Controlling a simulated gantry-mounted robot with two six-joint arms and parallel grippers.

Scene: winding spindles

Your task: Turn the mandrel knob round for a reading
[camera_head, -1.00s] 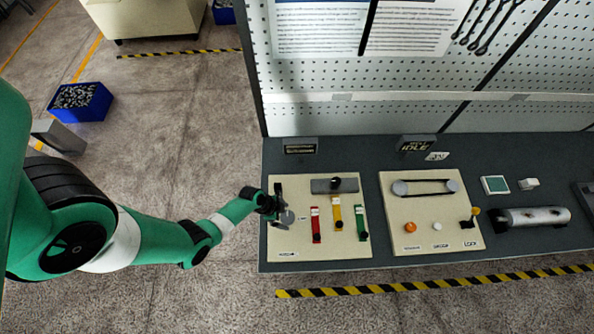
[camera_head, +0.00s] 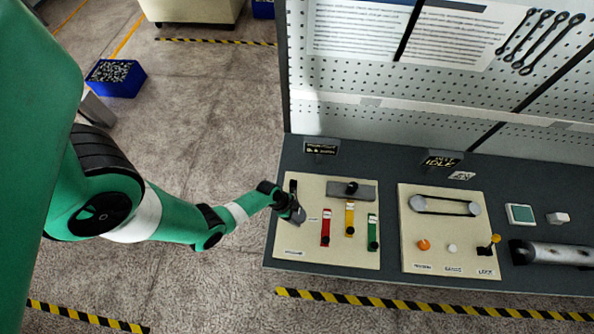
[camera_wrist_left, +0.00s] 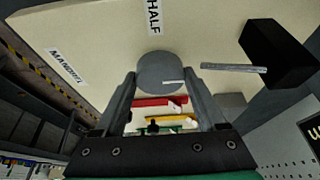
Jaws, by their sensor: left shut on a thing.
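The mandrel knob (camera_wrist_left: 160,72) is a round grey knob with a pale line on it, on a cream panel (camera_head: 310,256) at the left of the bench. My left gripper (camera_head: 298,215) is at the panel's left side and hides the knob in the head view. In the left wrist view, the fingers of my left gripper (camera_wrist_left: 160,90) stand on either side of the knob, shut on it. A "MANDREL" label (camera_wrist_left: 67,66) and a "HALF" label (camera_wrist_left: 154,17) are near it. My right gripper is not in view.
Red (camera_head: 326,228), yellow (camera_head: 349,218) and green (camera_head: 373,232) levers stand right of the gripper. A black block (camera_wrist_left: 278,52) with a silver bar is close to the knob. A display reading "IDLE" (camera_head: 442,160) and a second panel (camera_head: 450,262) are farther right.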

